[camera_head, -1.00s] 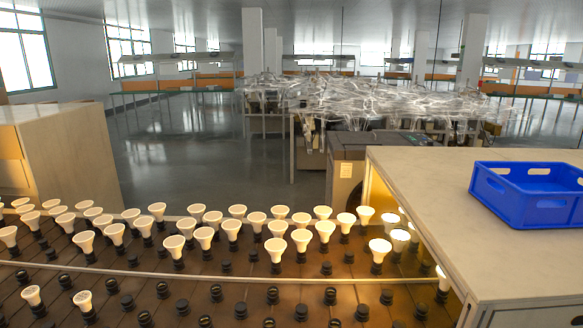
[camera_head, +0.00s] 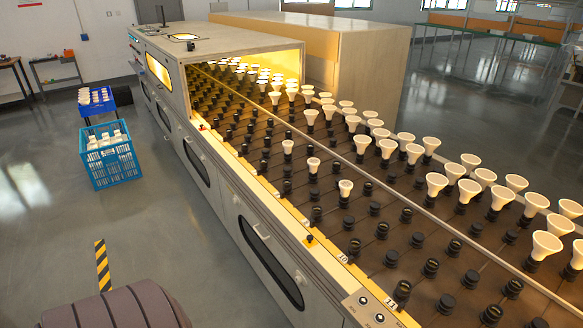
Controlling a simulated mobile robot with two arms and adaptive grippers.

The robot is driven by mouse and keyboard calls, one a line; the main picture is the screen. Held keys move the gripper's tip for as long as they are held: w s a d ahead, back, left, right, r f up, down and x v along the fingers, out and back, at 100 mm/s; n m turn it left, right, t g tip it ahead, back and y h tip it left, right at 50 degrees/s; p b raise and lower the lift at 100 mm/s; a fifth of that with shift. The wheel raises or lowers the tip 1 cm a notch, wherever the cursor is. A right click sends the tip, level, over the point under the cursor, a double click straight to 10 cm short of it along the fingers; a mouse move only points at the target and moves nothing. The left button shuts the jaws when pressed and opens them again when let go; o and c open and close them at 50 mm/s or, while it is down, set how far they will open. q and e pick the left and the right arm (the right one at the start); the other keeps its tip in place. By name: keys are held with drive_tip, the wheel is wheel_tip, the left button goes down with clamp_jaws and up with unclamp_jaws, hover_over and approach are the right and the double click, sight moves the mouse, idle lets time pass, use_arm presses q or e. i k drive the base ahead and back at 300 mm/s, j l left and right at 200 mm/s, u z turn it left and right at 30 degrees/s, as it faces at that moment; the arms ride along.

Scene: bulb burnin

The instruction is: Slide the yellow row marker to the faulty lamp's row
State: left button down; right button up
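A small yellow piece with a dark knob (camera_head: 309,239), which looks like the row marker, sits on the near edge rail of the lamp bed (camera_head: 262,187). It is a little up the rail from the number label 10 (camera_head: 343,258). White reflector lamps (camera_head: 361,143) stand in dark sockets across the bed, and many sockets near the rail are empty. A few lamps, such as one (camera_head: 346,187), stand apart close to the rail. I cannot tell which lamp is faulty. Neither of my grippers is in view.
The bed runs into a lit tunnel housing (camera_head: 225,45). A small red piece (camera_head: 201,127) is on the rail near its mouth. A label 11 (camera_head: 391,303) and a button panel (camera_head: 372,309) are at lower right. A blue crate (camera_head: 108,158) stands on open floor at left.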

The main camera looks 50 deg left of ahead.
sight(310, 242)
drive_tip(key=u, duration=1.35)
